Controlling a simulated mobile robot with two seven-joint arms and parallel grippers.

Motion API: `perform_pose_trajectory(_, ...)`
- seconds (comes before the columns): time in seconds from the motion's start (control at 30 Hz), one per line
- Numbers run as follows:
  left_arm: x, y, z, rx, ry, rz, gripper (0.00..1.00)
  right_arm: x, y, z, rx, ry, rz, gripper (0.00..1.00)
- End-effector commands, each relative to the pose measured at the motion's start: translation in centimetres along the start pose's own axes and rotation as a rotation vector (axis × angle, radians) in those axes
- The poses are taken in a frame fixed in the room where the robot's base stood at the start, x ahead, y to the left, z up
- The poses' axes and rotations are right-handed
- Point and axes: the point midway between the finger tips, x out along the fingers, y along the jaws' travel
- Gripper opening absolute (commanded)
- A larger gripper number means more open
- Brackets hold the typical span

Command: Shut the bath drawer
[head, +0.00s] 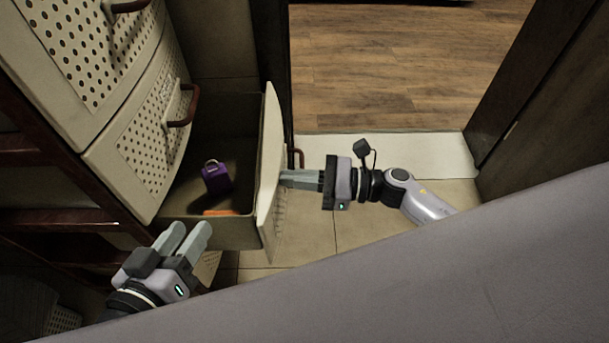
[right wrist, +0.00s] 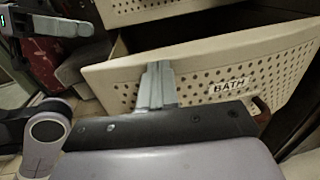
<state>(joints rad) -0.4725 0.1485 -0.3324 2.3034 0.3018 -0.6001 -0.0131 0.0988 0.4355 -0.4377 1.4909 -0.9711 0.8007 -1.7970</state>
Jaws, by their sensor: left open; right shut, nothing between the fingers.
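The bath drawer is pulled out; its cream perforated front (head: 269,165) stands away from the cabinet in the head view. In the right wrist view its front (right wrist: 205,75) carries a BATH label (right wrist: 230,86). A dark red handle (head: 296,157) shows on its outer side. Inside lie a purple item (head: 216,178) and an orange item (head: 221,212). My right gripper (head: 285,180) is shut and empty, its fingertips at the outer face of the drawer front, seemingly touching it. My left gripper (head: 197,232) is open and empty, near the drawer's near side wall.
Closed perforated drawers (head: 140,135) with dark red handles sit above in the cabinet. A dark wooden frame (head: 65,210) stands at left. Tiled floor (head: 360,225) lies beyond the drawer, with a doorway to a wooden floor (head: 400,60) behind.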

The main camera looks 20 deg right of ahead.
Motion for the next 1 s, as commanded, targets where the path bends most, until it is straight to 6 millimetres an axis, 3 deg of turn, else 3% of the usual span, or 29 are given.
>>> perform_pose_trajectory(0.6,-1.1,-1.4,0.4,0.122,0.074,-0.057,0.43,12.4,2.6,-0.1,0.0,-0.002,0.001,0.0)
perform_pose_trajectory(0.8,-1.4,-1.7,0.3,0.158,0.087,-0.067,0.43,14.5,2.9,0.0,0.0,-0.001,0.0,0.0)
perform_pose_trajectory(1.0,-1.7,-1.7,0.0,0.168,0.101,-0.072,0.43,15.2,3.0,0.0,0.002,0.0,0.0,0.0)
